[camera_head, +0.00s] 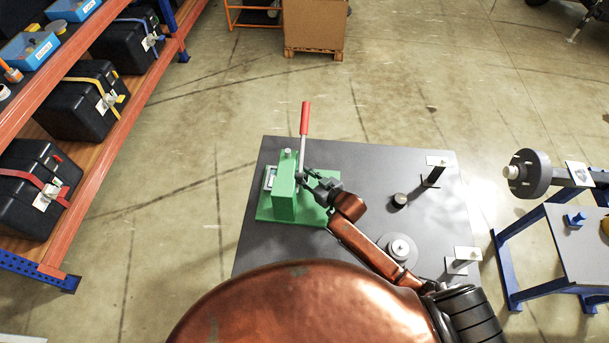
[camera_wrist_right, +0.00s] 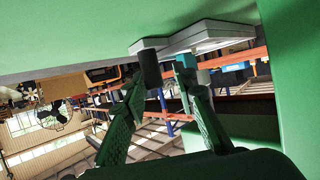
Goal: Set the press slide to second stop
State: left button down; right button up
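The green press (camera_head: 284,190) stands upright at the left of the grey table, with a red-handled lever (camera_head: 305,118) pointing up. A small window with a pale plate (camera_head: 271,177) shows on its left side. My right gripper (camera_head: 312,184) reaches the press's right side, close under the lever. In the right wrist view, my right gripper's fingers (camera_wrist_right: 167,76) are parted, with background visible between them. Their tips are just below a pale grey metal part (camera_wrist_right: 205,36) under a green surface; I cannot tell whether they touch it. The slide cannot be clearly made out. My left gripper is out of view.
The dark grey table (camera_head: 375,170) also carries a small black knob (camera_head: 400,200), a round disc (camera_head: 398,248) and two small white-topped stands (camera_head: 437,161) (camera_head: 467,253). A shelf with black cases (camera_head: 85,100) is at left, a blue-framed stand (camera_head: 510,270) at right.

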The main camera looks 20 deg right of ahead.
jog(key=shift+o, duration=0.3)
jog(key=shift+s+d, duration=0.1)
jog(key=shift+d, duration=0.05)
jog(key=v, duration=1.2)
jog(key=shift+r, duration=0.1)
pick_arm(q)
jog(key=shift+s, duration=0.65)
